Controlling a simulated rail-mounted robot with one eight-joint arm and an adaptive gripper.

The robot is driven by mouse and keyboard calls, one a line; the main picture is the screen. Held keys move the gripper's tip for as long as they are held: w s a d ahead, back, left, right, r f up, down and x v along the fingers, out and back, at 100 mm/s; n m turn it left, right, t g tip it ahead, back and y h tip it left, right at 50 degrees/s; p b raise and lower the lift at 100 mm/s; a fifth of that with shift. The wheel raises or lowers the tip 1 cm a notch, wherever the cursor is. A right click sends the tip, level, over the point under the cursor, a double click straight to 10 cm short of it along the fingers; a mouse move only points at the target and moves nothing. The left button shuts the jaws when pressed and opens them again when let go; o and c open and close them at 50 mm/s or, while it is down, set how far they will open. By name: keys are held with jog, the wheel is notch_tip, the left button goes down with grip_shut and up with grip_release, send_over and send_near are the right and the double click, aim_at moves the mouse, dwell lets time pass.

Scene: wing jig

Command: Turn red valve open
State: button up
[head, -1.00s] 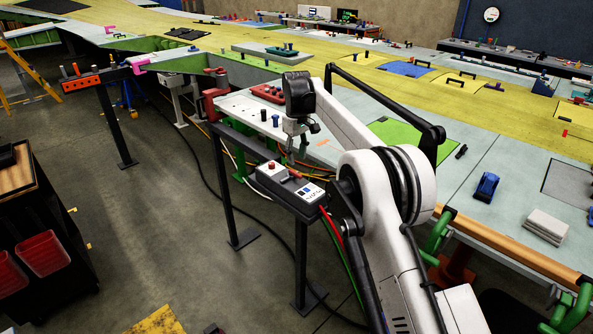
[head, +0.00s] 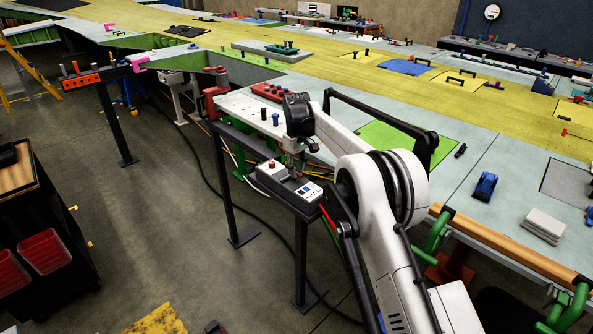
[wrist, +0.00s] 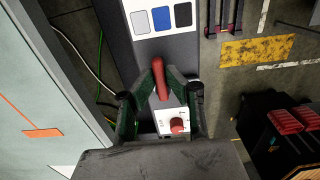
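The red valve (wrist: 160,78) is a narrow red lever on a dark grey bench-like stand in the wrist view. It lies between the button box and the label plate. My gripper (wrist: 161,80) reaches down over it, with its dark green fingers angled inward on both sides of the lever. The fingertips appear to touch it, so the gripper looks shut on it. In the head view my gripper (head: 297,170) is low over the stand, and the lever is mostly hidden by it.
A red button (wrist: 178,125) on a pale box sits close to the fingers. A label plate (head: 308,192) with coloured squares is at the stand's near end. The large wing surface (head: 470,150) lies right of the stand; cables run below.

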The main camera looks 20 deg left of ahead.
grip_shut()
jog(key=m+b, duration=0.3)
jog(key=shift+s+a+f+m, duration=0.1)
jog(key=shift+s+a+m, duration=0.15)
jog(key=shift+s+m, duration=0.1)
jog(key=m, duration=0.1)
jog(key=m+b, duration=0.1)
jog(key=m, duration=0.1)
jog(key=a+m+b, duration=0.1)
jog(key=m, duration=0.1)
jog(key=shift+s, duration=0.3)
jog(key=m, duration=0.2)
jog(key=a+m+b, duration=0.1)
jog(key=m, duration=0.2)
jog(key=shift+w+a+m, duration=0.1)
jog(key=shift+a+m, duration=0.15)
jog(key=shift+m, duration=0.85)
jog(key=shift+a+m, duration=0.2)
jog(key=shift+m, duration=0.85)
jog(key=o, duration=0.7)
grip_release()
jog(key=shift+r, duration=0.25)
